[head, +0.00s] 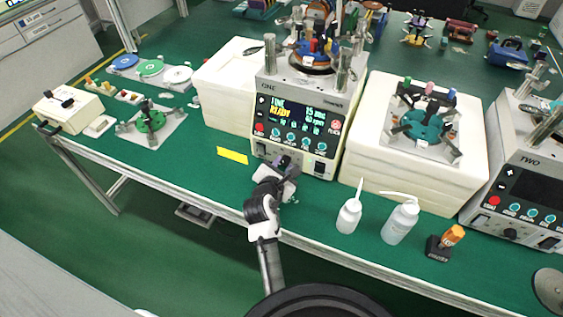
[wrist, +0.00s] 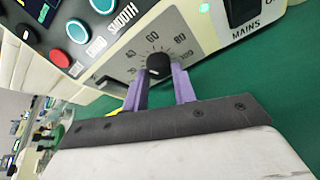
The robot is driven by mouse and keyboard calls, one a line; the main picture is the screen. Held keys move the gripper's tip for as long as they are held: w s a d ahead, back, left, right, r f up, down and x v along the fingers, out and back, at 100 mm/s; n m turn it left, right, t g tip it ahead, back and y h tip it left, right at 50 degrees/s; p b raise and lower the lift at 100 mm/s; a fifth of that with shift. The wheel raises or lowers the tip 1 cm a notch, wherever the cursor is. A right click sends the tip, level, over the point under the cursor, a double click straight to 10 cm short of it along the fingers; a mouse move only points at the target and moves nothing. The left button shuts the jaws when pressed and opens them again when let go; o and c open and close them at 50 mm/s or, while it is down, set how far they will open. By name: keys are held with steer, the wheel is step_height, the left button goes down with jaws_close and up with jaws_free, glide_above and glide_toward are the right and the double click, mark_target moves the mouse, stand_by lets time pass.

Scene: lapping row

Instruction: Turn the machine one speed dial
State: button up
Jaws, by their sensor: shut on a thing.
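Machine one (head: 297,110), a cream lapping machine marked ONE, stands at the table's front middle. Its lit screen (head: 290,108) reads READY with 15 min and what looks like 40 rpm. In the wrist view the speed dial (wrist: 157,63) is a black knob on a grey scale plate with numbers such as 40, 60, 80 and 100. My gripper (head: 284,166) is at the machine's lower front and hides the dial in the head view. In the wrist view my gripper's purple fingers (wrist: 160,80) are shut on the dial, one on each side.
A MAINS switch (wrist: 243,10) lies right of the dial in the wrist view, and a red button (wrist: 60,58) lies to its left. Two white bottles (head: 349,216) (head: 401,222) stand right of my gripper. Machine two (head: 520,180) is at the right. A yellow label (head: 233,155) lies left.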

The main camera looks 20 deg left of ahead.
steer(key=shift+d+f+m+y, duration=0.1)
steer(key=shift+d+m+y, duration=0.05)
steer(key=shift+m+y, duration=0.7)
steer(key=m+t+y, duration=0.1)
steer(key=m, duration=0.2)
steer(key=shift+d+f, duration=0.1)
steer(key=shift+f, duration=0.05)
steer(key=m+t+y+b, duration=0.1)
steer(key=m+b, duration=0.1)
steer(key=m, duration=0.1)
steer(key=shift+f+y+b, duration=0.15)
steer(key=shift+y+b, duration=0.1)
steer(key=shift+b, duration=0.05)
steer(key=shift+m+t+b, duration=0.3)
steer(key=shift+m+b, duration=0.35)
steer(key=shift+m, duration=0.2)
steer(key=shift+y, duration=0.3)
steer(key=o, duration=1)
steer(key=shift+s, duration=0.1)
